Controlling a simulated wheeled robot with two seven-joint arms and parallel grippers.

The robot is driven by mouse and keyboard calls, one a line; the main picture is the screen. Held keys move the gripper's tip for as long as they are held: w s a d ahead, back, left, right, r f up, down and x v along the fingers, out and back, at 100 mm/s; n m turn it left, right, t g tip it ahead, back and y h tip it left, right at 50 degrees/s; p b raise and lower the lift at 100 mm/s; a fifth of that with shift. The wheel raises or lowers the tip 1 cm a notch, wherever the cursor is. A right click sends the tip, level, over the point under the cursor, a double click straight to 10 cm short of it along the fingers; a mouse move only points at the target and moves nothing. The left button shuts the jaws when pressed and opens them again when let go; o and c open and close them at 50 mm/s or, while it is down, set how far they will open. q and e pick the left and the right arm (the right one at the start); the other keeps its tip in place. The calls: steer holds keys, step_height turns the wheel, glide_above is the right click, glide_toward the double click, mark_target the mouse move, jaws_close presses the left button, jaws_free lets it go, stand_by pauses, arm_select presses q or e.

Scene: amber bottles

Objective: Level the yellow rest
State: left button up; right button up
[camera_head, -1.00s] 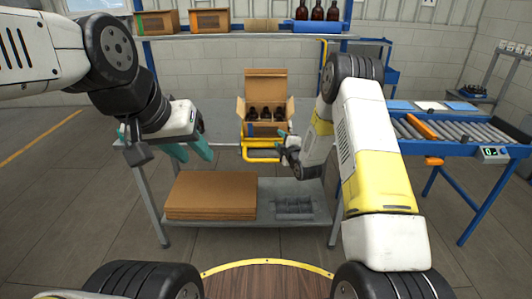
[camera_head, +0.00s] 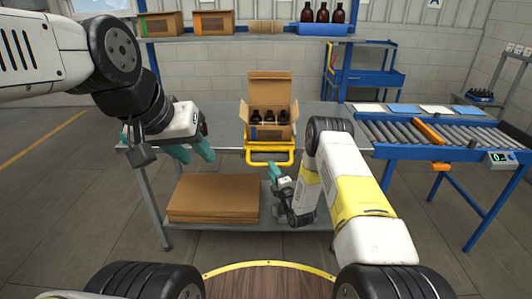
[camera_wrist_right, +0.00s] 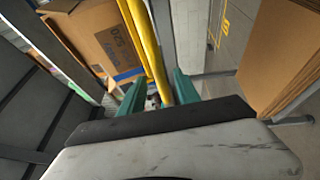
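The yellow rest (camera_head: 270,161) is a frame of yellow bars at the table's front edge, under an open cardboard carton (camera_head: 267,133) with amber bottles (camera_head: 269,115) in it. I cannot tell the rest's exact tilt. My right gripper (camera_head: 274,181) is just below the front bar. In the right wrist view, the right gripper's teal fingers (camera_wrist_right: 158,92) are apart, and the rest's yellow bars (camera_wrist_right: 148,50) run up between and beyond them. No clear grip on the bars shows. My left gripper (camera_head: 193,152) hangs open and empty at the left, before the table.
Flattened cardboard (camera_head: 213,198) lies on the table's lower shelf. A roller conveyor (camera_head: 440,133) stands at the right. An upper shelf (camera_head: 240,38) holds boxes and more bottles. The table (camera_head: 222,138) is bare left of the carton.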

steer(key=x, duration=0.7)
jaws_close()
stand_by(1.3)
